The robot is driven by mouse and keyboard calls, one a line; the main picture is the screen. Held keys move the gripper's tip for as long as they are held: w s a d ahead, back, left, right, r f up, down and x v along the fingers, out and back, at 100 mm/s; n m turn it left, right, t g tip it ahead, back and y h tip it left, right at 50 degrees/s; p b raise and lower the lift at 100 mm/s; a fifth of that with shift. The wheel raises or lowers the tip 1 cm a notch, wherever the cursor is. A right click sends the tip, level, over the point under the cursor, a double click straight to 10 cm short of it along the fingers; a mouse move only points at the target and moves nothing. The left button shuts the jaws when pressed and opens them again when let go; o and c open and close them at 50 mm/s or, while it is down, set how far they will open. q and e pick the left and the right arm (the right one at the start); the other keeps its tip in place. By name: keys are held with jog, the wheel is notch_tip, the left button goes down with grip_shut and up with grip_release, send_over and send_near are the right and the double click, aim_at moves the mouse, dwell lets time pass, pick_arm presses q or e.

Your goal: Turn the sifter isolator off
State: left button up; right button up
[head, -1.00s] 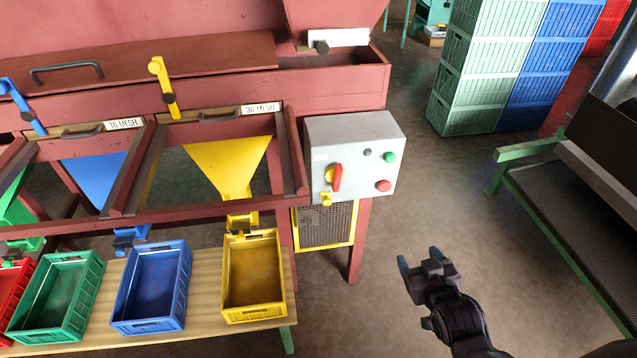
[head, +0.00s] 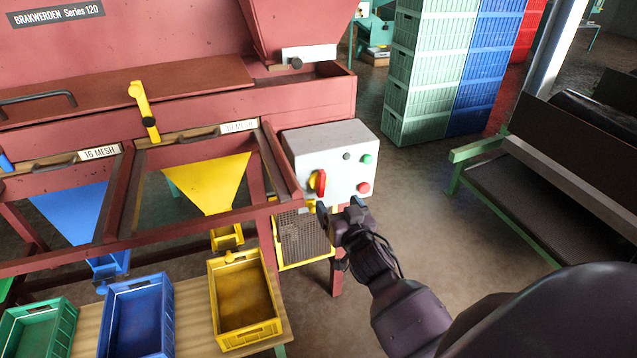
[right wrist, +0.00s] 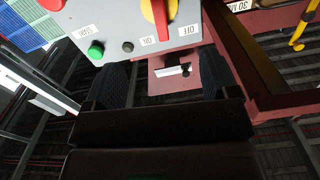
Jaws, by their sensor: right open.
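The sifter isolator is a red rotary handle on a yellow base (head: 319,182), on the front of a grey control box (head: 342,150). Its handle stands nearly upright in the head view. In the right wrist view the red handle (right wrist: 161,18) is at the top edge and partly cut off, with upside-down ON and OFF labels beside it. My right gripper (head: 340,207) is open and empty, just below and in front of the box's lower edge. In the right wrist view its two fingers (right wrist: 160,82) are apart, with nothing between them. My left gripper is out of view.
A green button (head: 367,159) and a red button (head: 363,188) sit right of the isolator. The red sifter frame (head: 285,165) borders the box on the left. A yellow tray (head: 245,300) stands below left. The floor on the right is open before a green-framed bench (head: 500,190).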

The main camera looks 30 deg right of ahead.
aim_at(317, 185)
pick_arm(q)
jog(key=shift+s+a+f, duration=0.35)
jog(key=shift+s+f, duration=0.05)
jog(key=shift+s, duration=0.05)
pick_arm(e)
jog(key=x, duration=0.9)
jog(key=shift+w, duration=0.45)
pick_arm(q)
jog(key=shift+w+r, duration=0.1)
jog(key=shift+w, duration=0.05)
pick_arm(e)
jog(key=shift+c, duration=0.2)
jog(key=c, duration=0.9)
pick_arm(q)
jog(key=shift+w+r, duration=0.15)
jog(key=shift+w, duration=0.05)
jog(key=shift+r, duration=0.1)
pick_arm(e)
jog(key=shift+a+n, duration=0.1)
jog(key=shift+n, duration=0.2)
jog(key=n, duration=0.4)
jog(key=shift+a+n+p, duration=0.3)
jog(key=shift+a, duration=0.05)
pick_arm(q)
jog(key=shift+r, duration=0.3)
pick_arm(e)
jog(key=n, duration=0.4)
jog(key=shift+w+a+f+n, duration=0.15)
jog(key=shift+a+f+n, duration=0.1)
jog(key=shift+n, duration=0.05)
